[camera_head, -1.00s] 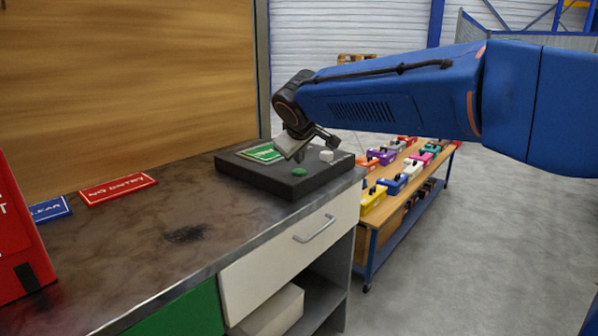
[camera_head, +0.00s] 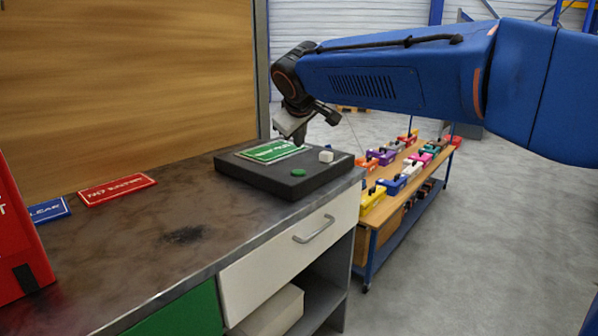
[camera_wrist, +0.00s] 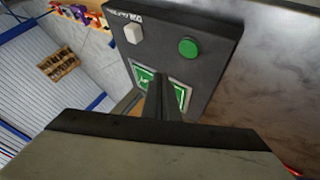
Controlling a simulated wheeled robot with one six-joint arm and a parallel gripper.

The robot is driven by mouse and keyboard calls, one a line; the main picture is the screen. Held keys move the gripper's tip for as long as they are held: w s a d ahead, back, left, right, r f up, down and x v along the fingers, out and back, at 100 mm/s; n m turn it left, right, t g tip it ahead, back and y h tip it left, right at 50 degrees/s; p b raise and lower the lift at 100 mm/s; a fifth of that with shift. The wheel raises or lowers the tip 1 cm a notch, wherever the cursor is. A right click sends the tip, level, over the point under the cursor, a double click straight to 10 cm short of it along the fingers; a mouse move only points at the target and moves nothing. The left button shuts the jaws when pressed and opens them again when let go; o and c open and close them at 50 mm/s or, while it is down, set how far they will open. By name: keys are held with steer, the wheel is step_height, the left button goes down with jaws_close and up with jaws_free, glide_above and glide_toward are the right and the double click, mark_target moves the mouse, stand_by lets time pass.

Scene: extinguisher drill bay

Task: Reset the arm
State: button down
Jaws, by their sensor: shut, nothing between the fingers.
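My arm reaches in from the right in the head view. My gripper (camera_head: 299,138) is at its end, above the back part of a dark control box (camera_head: 262,181) on the workbench. The gripper is shut and empty, pointing down. A green sign (camera_head: 270,151) lies on the box below it. In the wrist view, my shut fingers (camera_wrist: 160,80) cover the middle of the green sign (camera_wrist: 181,94).
On the workbench (camera_head: 130,235) lie a red NO ENTRY sign (camera_head: 117,189) and a blue sign (camera_head: 48,211). A red case (camera_head: 20,240) stands at the left edge. A wooden cart (camera_head: 374,217) with several coloured boxes is behind the bench. Open floor lies at right.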

steer(key=s+d+f+m+g, duration=0.1)
steer(key=s+d+f+m, duration=0.15)
steer(key=s+d, duration=0.45)
steer(key=s+d+f+m+g+h, duration=0.1)
steer(key=s+d+f, duration=0.35)
steer(key=d, duration=0.45)
steer(key=s+d+f+m+g, duration=0.1)
steer(key=s+d+f+m, duration=0.15)
steer(key=s+d, duration=0.5)
steer(key=s+d+f+m, duration=0.1)
steer(key=s+d+f, duration=0.2)
steer(key=s+f, duration=0.2)
steer(key=s+d+f+m+g, duration=0.1)
steer(key=s+d+f, duration=0.2)
steer(key=s+f, duration=0.3)
steer(key=s+d+f+m, duration=0.1)
steer(key=s+d+f, duration=0.2)
steer(key=s+f, duration=0.2)
steer(key=s, duration=0.3)
steer(key=shift+s+f+m, duration=0.2)
steer(key=shift+m, duration=0.2)
steer(key=shift+a, duration=0.2)
